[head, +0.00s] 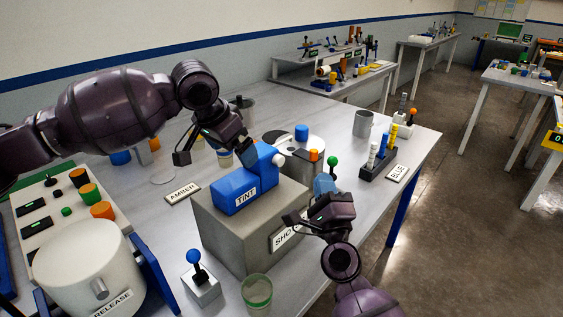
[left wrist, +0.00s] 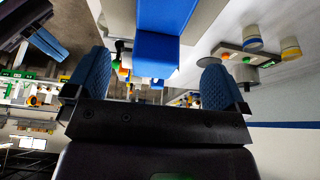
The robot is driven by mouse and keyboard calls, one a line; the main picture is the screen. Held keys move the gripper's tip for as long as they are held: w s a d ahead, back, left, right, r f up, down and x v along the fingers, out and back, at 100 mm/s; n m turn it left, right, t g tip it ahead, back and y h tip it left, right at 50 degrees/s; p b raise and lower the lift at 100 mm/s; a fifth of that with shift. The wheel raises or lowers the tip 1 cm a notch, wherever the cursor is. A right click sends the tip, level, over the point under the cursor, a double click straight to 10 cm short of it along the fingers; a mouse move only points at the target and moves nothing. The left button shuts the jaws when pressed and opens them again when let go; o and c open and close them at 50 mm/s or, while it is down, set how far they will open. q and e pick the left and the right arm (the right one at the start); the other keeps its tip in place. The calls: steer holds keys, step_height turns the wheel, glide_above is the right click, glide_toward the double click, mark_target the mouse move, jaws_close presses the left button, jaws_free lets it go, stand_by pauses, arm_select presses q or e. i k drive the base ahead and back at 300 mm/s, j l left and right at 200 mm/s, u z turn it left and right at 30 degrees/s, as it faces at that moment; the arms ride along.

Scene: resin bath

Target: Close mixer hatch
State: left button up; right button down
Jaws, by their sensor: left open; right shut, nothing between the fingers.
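No part in view is labelled as a mixer hatch. A round vessel with a pale top and a blue knob (head: 301,132) stands behind the blue TINT block; I cannot tell whether it is the mixer. A white drum (head: 80,270) marked RELEASE is at the lower left. My left gripper (head: 214,150) is open and empty, above and just left of the TINT block (head: 233,194). In the left wrist view its blue fingers (left wrist: 154,82) are spread, with a blue block (left wrist: 157,50) beyond them. My right gripper (head: 324,184) is shut and empty, right of the SHO-labelled grey box.
The grey box (head: 215,235) carries the TINT block. A blue-knobbed lever (head: 200,285) and a clear cup (head: 257,292) stand in front. A green-knobbed lever (head: 332,162) is near my right gripper. A vial rack (head: 378,160) and grey cup (head: 363,123) stand at the right.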

mark_target(307, 151)
steer(key=k+l, duration=0.15)
steer(key=l, duration=0.2)
steer(key=k+l, duration=0.35)
steer(key=l, duration=0.3)
